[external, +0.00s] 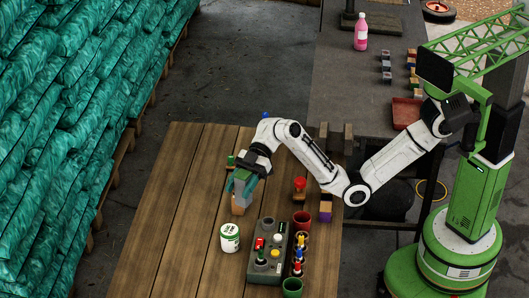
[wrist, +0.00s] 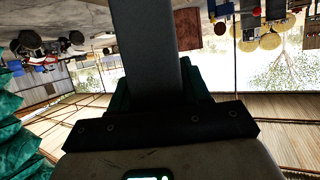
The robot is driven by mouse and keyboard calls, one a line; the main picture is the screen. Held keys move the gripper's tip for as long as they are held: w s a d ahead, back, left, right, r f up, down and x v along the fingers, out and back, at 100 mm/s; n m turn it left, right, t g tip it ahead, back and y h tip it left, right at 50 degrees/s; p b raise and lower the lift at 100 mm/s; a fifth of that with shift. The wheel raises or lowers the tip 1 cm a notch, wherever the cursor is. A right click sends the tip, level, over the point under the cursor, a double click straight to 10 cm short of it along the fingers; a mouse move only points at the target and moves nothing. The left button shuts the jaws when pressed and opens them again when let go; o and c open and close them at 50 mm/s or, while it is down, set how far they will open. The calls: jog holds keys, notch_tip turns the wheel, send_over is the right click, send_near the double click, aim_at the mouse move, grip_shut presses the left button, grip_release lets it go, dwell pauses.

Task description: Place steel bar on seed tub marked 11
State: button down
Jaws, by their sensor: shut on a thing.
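My gripper (external: 242,186) is over the wooden table, pointing down, with teal fingers shut on a grey bar. In the wrist view the dark grey steel bar (wrist: 150,50) runs up from between the teal fingers (wrist: 198,85). In the external view the fingers largely hide the bar. A tan wooden block (external: 238,206) is just below the fingers; I cannot tell if the bar touches it. A white tub with a green label (external: 230,238) stands in front of the gripper, upright. I cannot read a number 11 on it.
A grey control box (external: 268,252) with coloured knobs stands right of the white tub. A red pot (external: 302,220), a green pot (external: 292,287) and small coloured pieces flank it. Teal sacks (external: 60,130) are stacked at left. The wooden table's left part (external: 170,210) is clear.

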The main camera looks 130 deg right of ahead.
jog(key=shift+w+d+f+p, duration=0.25)
jog(key=shift+w+f, duration=0.6)
jog(key=shift+f, duration=0.65)
jog(key=shift+w+d+f+p, duration=0.2)
jog(key=shift+w+f, duration=0.6)
jog(key=shift+f, duration=0.7)
jog(key=shift+w+d+f+p, duration=0.2)
jog(key=shift+w+f, duration=0.65)
jog(key=shift+f, duration=0.65)
jog(key=shift+f, duration=0.2)
jog(key=c, duration=0.5)
grip_release()
